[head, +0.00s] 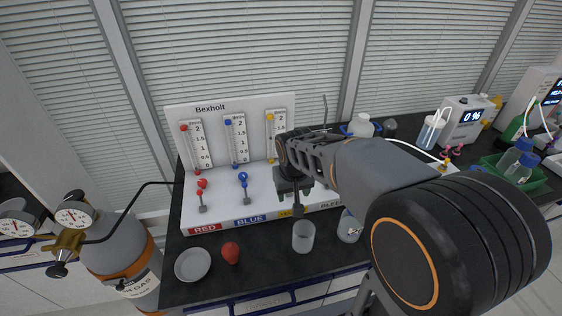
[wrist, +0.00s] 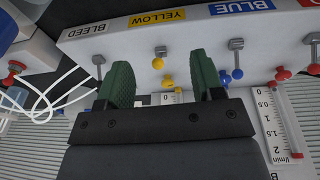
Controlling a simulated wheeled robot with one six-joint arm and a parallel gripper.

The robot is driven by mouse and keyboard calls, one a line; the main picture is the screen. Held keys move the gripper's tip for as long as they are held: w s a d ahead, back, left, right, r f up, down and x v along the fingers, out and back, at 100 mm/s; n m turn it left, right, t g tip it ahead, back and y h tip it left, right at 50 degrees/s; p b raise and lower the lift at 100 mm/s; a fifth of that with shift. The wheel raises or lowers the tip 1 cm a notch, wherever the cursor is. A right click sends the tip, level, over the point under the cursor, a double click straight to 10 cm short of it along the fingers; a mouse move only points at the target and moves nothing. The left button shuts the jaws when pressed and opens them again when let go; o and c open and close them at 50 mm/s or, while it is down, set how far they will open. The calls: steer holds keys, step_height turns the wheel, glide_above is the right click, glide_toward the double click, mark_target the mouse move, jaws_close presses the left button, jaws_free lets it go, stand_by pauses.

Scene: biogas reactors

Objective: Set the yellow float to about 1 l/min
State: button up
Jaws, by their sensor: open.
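The yellow flow tube (head: 271,140) stands on the white Bexholt panel, right of the blue one; its float cannot be made out. In the wrist view the foot of its scale (wrist: 170,97) shows just beyond my gripper, the rest hidden. The yellow valve knob (wrist: 158,64) hangs by the grey stem below the YELLOW label (wrist: 157,18), with a second yellow part (wrist: 168,82) beyond it. My gripper (wrist: 160,68) is open; its two green fingers appear on either side of the yellow valve, with no contact visible. In the head view my arm hides this valve.
The blue valve (wrist: 237,73) is close beside one finger. The grey BLEED valve (wrist: 98,60) is on the other side. A glass beaker (head: 303,236), a red object (head: 231,252) and a white dish (head: 192,264) stand on the dark bench in front of the panel.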

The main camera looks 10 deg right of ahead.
steer(key=w+r+m+t+h, duration=0.1)
steer(key=w+r+m+t, duration=0.2)
steer(key=w, duration=1.1)
steer(key=shift+m+g, duration=0.5)
steer(key=shift+m, duration=0.2)
steer(key=p+x, duration=0.1)
steer(key=x, duration=0.5)
steer(key=p+x, duration=0.1)
steer(key=x, duration=0.5)
steer(key=shift+w+f, duration=0.25)
steer(key=shift+w, duration=0.1)
steer(key=c, duration=0.9)
steer(key=b, duration=0.2)
steer(key=shift+f+m+b, duration=0.3)
steer(key=shift+f, duration=0.05)
steer(key=shift+a+r+m+h+b, duration=0.15)
steer(key=shift+m+h+b, duration=0.15)
steer(key=shift+m+b, duration=0.35)
steer(key=shift+r, duration=0.25)
